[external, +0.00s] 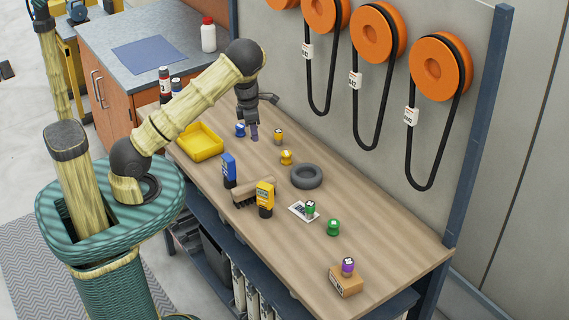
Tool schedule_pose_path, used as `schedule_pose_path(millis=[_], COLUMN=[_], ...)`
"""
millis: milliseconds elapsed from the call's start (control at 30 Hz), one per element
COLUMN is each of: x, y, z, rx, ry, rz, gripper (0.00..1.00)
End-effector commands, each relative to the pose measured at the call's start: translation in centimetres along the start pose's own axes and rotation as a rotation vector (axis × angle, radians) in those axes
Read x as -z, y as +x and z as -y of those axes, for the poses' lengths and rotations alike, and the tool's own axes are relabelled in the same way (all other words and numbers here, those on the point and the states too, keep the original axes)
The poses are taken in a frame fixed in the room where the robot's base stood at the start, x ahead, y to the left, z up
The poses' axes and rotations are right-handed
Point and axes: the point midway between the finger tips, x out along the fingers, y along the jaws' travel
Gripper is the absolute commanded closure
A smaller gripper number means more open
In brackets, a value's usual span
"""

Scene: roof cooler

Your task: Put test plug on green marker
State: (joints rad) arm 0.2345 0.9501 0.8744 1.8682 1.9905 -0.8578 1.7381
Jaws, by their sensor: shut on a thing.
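My gripper (251,120) is at the back left of the workbench, pointing down. It is shut on a small purple-grey piece (254,133), partly hidden by the jaws; I cannot tell for sure that it is the test plug. Two green pieces are at the right of the bench. One green piece (310,208) with a pale top stands on or at the edge of a white printed card (297,211). The other green piece (333,228) stands on bare wood to its right. I cannot tell which is the green marker. Both are well away from my gripper.
Near the gripper are a blue piece (240,130) and two yellow pieces (278,137) (286,158). A black ring (307,177), blue meter (229,171), yellow meter (265,200), brush (243,200), yellow tray (207,154) and cardboard box (346,284) with a purple piece (348,266) occupy the bench.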

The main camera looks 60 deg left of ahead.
Motion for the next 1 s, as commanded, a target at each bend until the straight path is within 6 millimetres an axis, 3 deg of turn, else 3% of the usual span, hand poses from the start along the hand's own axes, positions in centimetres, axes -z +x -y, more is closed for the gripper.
schedule_pose_path(millis=[300,500,800,900,1000], x=[-9.0,-13.6,-18.1,-18.9,-19.3], y=[0.1,-0.1,-1.0,-1.4,-1.6], z=[9.8,17.4,29.6,33.2,35.5], rx=[0.051,0.076,0.098,0.103,0.105], ry=[0.3,0.497,0.785,0.864,0.915], rz=[-0.009,-0.014,-0.008,-0.004,-0.001], gripper=[0.96,0.96,0.96,0.96,0.96])
